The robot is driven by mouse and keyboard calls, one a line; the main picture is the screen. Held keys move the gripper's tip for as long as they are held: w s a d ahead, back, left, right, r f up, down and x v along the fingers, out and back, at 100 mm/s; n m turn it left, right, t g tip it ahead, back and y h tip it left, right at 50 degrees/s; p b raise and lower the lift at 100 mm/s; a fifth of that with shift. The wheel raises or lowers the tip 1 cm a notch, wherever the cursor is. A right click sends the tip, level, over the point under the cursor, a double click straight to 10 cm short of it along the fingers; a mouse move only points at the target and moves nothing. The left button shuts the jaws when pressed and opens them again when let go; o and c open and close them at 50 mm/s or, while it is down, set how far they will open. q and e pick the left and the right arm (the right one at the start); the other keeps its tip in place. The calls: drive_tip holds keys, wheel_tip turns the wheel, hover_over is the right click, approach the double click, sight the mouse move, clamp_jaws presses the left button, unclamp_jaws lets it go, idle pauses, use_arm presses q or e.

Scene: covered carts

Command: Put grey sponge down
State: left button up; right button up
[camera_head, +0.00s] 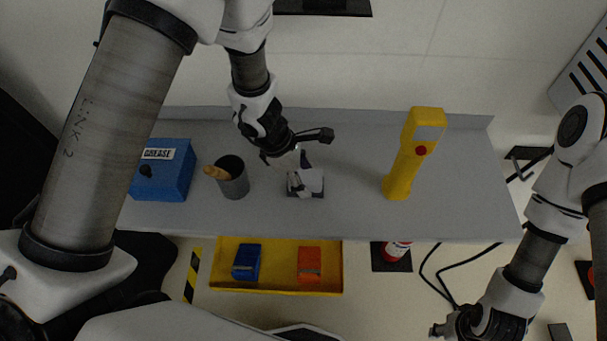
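A small grey block with a dark front face, which looks like the grey sponge (314,180), is on or just above the grey cart top (350,217), near its middle. My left gripper (298,178) comes down from above and reaches the block, covering part of it. Its fingers are too small and too overlapped to tell whether they are closed on the block or apart. My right gripper (452,328) is low at the bottom right, away from the cart top, and its fingers are cut off or unclear.
A blue grease box (175,184) and a dark cup (236,182) with a wooden handle in it stand left of the block. A yellow tool with a red button (403,170) stands to the right. A yellow tray (276,284) with blue and orange items lies below the front edge.

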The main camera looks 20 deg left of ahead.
use_arm(q)
drive_tip(key=shift+s+d+r+p, duration=0.1)
drive_tip(key=shift+d+r+p, duration=0.05)
drive_tip(key=shift+r+p, duration=0.25)
drive_tip(key=p+v, duration=0.2)
drive_tip(key=v, duration=0.9)
drive_tip(key=shift+a+r+p, duration=0.3)
drive_tip(key=shift+r, duration=0.05)
